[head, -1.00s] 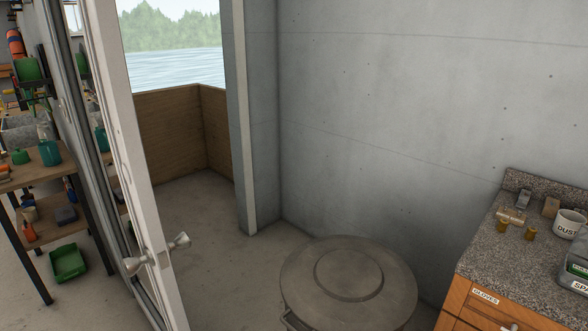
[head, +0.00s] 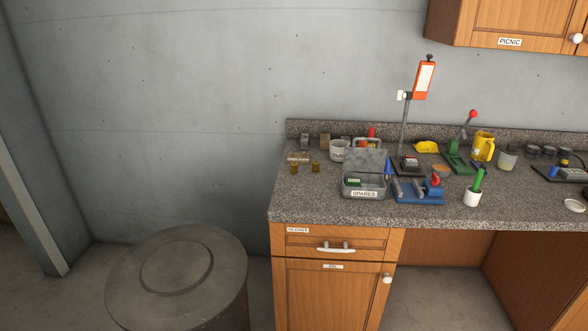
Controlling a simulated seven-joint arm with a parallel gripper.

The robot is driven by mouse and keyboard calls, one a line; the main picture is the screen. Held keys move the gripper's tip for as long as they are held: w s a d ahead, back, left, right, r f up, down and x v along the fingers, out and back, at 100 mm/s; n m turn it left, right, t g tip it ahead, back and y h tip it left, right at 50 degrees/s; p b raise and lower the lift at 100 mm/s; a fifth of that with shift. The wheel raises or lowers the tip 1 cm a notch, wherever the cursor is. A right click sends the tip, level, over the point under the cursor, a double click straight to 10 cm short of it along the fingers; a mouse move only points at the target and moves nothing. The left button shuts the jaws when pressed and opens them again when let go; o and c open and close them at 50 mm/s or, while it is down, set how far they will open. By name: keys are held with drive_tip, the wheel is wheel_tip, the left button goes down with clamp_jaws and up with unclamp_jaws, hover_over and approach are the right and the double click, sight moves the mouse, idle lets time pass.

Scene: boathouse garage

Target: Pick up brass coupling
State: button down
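Two small brass-coloured pieces stand close together near the left end of the speckled grey countertop (head: 400,213). The left brass piece (head: 294,169) and the right brass piece (head: 316,167) are both short and roughly cylindrical. They are too small to tell which is the brass coupling. A small tan piece (head: 298,157) lies just behind them. My gripper is not in view.
A grey case labelled SPARES (head: 364,194), a white mug (head: 337,151) and a blue vise-like tool (head: 418,192) stand right of the brass pieces. A lidded round bin (head: 225,255) stands left of the counter. A PICNIC cabinet (head: 500,22) hangs upper right.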

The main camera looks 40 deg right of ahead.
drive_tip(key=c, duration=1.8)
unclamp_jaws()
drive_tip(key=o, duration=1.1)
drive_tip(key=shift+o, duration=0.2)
